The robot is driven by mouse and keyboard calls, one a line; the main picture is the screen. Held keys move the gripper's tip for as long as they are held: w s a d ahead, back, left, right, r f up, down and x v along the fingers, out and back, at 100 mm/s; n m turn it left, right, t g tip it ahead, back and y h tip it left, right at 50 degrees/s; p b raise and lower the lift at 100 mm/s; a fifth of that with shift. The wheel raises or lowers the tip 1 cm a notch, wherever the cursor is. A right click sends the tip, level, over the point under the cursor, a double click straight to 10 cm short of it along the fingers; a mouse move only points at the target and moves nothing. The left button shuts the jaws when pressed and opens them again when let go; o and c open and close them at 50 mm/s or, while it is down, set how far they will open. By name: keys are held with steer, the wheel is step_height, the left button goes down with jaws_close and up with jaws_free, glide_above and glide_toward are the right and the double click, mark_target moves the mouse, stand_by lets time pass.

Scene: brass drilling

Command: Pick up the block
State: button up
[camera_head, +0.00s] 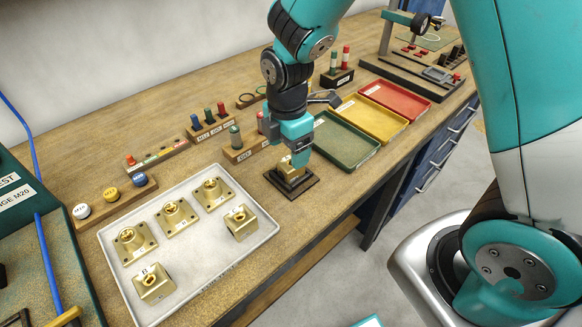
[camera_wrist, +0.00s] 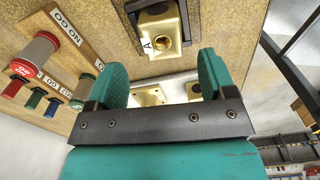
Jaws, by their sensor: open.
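A small brass block (camera_head: 291,174) sits on a black square stand (camera_head: 302,190) right of the pale tray. My gripper (camera_head: 295,152) points down over it and hides part of it. In the wrist view the block (camera_wrist: 160,30) shows a round bore and a white label reading A. It lies beyond the fingertips, toward the top of the picture. My gripper (camera_wrist: 164,78) is open there, its two teal fingers apart with nothing held between them. The exact height of the fingertips over the block is hard to tell.
The pale tray (camera_head: 111,238) holds several brass parts, flanged ones and blocks. Gauge racks with coloured plugs (camera_head: 208,130) stand behind. A green tray (camera_head: 338,148), a yellow tray (camera_head: 372,118) and a red tray (camera_head: 398,97) lie to the right. The bench front edge is close.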

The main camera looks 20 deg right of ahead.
steer(key=shift+s+d+f+p, duration=0.1)
steer(key=shift+f+p, duration=0.1)
steer(key=shift+f, duration=0.7)
steer(key=shift+w+d+f+p, duration=0.1)
steer(key=shift+f+p, duration=0.05)
steer(key=shift+f, duration=0.75)
steer(key=shift+s+d+f+p, duration=0.1)
steer(key=shift+f+p, duration=0.1)
steer(key=shift+f, duration=0.7)
steer(key=c, duration=1.3)
steer(key=shift+c, duration=0.5)
steer(key=shift+r, duration=0.2)
